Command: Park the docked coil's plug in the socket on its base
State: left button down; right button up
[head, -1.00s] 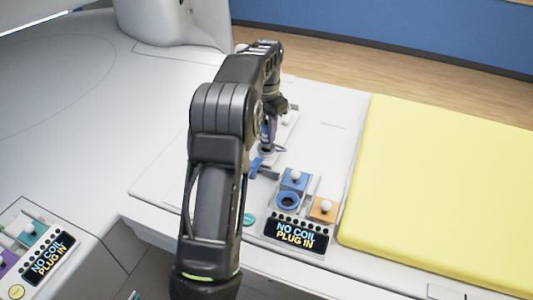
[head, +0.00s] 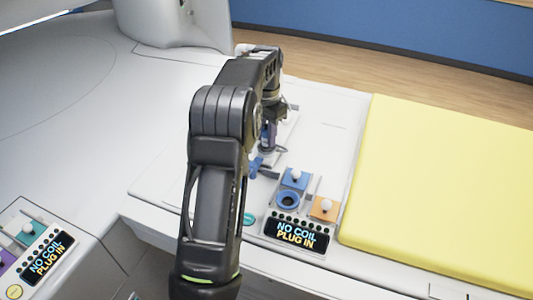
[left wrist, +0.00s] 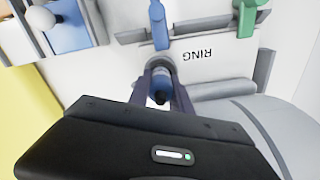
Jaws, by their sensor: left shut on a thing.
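My left gripper (head: 267,150) reaches down over the white base panel, left of the display unit. In the left wrist view its two fingers (left wrist: 161,92) are shut around a small dark, blue-tinged plug (left wrist: 160,84). A grey ring-shaped part (left wrist: 160,64) sits right at the fingertips. I cannot tell whether the plug is inside it or only above it. A blue piece (left wrist: 158,24) stands just beyond, and it also shows in the head view (head: 257,164). The panel is marked RING (left wrist: 200,55), upside down. The coil itself is mostly hidden by my arm. My right gripper is out of view.
A display (head: 294,233) reads NO COIL PLUG IN. A yellow mattress (head: 440,190) lies right. A second display (head: 48,257) stands lower left.

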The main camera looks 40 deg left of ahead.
pick_arm(q)
jog(key=shift+s+d+f+b, duration=0.1)
jog(key=shift+f+b, duration=0.05)
jog(key=shift+f, duration=0.3)
jog(key=shift+s+d+f+b, duration=0.1)
jog(key=shift+f+b, duration=0.05)
jog(key=shift+f, duration=0.3)
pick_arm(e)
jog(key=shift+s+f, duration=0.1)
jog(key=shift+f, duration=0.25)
pick_arm(q)
jog(key=c, duration=1.1)
grip_release()
jog(key=shift+w, duration=0.15)
jog(key=shift+r, duration=0.1)
jog(key=r, duration=0.4)
jog(key=shift+w+a+r, duration=0.15)
jog(key=shift+w, duration=0.15)
jog(key=r, duration=0.2)
jog(key=r+p, duration=0.1)
jog(key=shift+s+r, duration=0.1)
jog(key=shift+s, duration=0.15)
jog(key=shift+s+r, duration=0.1)
jog(key=shift+r, duration=0.25)
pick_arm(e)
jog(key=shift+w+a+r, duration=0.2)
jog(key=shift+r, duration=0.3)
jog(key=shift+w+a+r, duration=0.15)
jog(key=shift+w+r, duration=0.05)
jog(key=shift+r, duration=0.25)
